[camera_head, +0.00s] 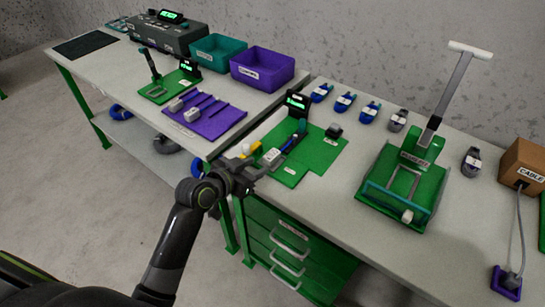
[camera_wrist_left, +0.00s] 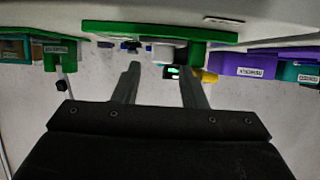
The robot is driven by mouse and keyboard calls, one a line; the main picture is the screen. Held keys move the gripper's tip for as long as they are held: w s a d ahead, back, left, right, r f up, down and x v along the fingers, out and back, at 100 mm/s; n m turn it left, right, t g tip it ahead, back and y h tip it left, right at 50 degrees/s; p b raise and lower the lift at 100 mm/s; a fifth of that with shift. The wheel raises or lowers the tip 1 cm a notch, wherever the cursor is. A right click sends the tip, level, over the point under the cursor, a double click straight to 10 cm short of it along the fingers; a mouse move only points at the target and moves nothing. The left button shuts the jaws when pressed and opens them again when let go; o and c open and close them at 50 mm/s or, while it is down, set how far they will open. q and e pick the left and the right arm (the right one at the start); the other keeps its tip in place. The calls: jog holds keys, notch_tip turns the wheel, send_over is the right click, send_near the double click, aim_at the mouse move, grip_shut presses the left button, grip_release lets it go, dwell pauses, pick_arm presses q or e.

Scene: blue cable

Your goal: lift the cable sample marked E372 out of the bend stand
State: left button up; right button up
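A green stand (camera_head: 318,153) with an upright black display (camera_head: 297,103) stands at the front of the table; I take it for the bend stand. A short blue cable piece (camera_head: 291,143) with a pale end block (camera_head: 271,157) lies on it. Its marking is too small to read. My left gripper (camera_head: 246,177) is at the stand's front left, by the table edge. In the left wrist view its two fingers (camera_wrist_left: 160,82) are apart with nothing held between them. The stand's green plate (camera_wrist_left: 110,27) shows upside down beyond them. My right gripper is not in view.
Several small cable samples (camera_head: 345,101) lie along the back. A green press-like fixture (camera_head: 400,195) with a tall lever stands right. A purple rack (camera_head: 205,117), purple bin (camera_head: 263,66) and teal bin (camera_head: 217,50) are left. Green drawers (camera_head: 290,245) sit below the table.

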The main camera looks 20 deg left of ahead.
aim_at(266, 159)
pick_arm(q)
jog(key=shift+r+p+x, duration=0.1)
jog(key=shift+p+x, duration=0.05)
jog(key=shift+x, duration=1.3)
jog(key=shift+r+p+x, duration=0.15)
jog(key=shift+x, duration=1.3)
jog(key=shift+w+a, duration=0.1)
jog(key=shift+w, duration=0.05)
jog(key=shift+c, duration=0.5)
